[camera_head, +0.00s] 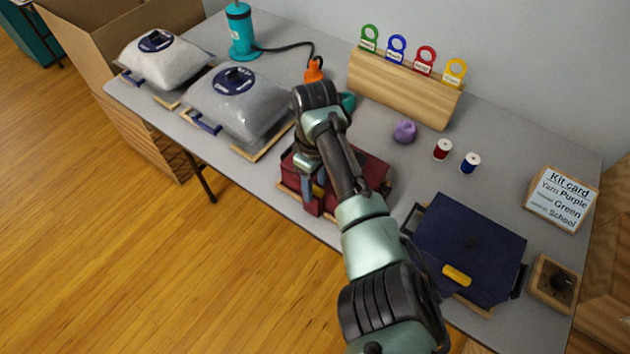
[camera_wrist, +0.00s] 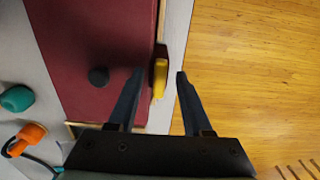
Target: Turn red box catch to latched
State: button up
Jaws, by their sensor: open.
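The red box (camera_head: 372,172) sits near the front edge of the grey table, partly hidden behind my arm in the head view. Its dark red lid (camera_wrist: 92,50) with a round black knob fills the left of the wrist view. The yellow catch (camera_wrist: 160,78) is on the box's front side. My gripper (camera_wrist: 160,73) is open, its two dark fingers on either side of the catch; I cannot tell whether either finger touches it. In the head view my gripper (camera_head: 314,195) points down at the box's front.
A dark blue box (camera_head: 470,240) with a yellow catch stands to the right. Two clear bags (camera_head: 240,105) lie at the left. A wooden rack (camera_head: 405,85) with coloured tags, a purple yarn ball (camera_head: 405,132), spools and a kit card (camera_head: 562,198) stand behind.

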grip_shut()
jog(key=shift+r, duration=0.1)
dwell(0.4)
jog(key=m+p, duration=0.2)
jog(key=m, duration=0.1)
jog(key=shift+s+a+r, duration=0.1)
jog(key=shift+a, duration=0.05)
jog(key=m+p, duration=0.2)
jog(key=m, duration=0.3)
jog(key=shift+a+m, duration=0.1)
jog(key=shift+m, duration=0.2)
jog(key=m+p, duration=0.1)
jog(key=m, duration=0.3)
jog(key=shift+a, duration=0.1)
jog(key=m, duration=0.5)
jog(key=shift+p, duration=0.4)
jog(key=shift+m, duration=0.3)
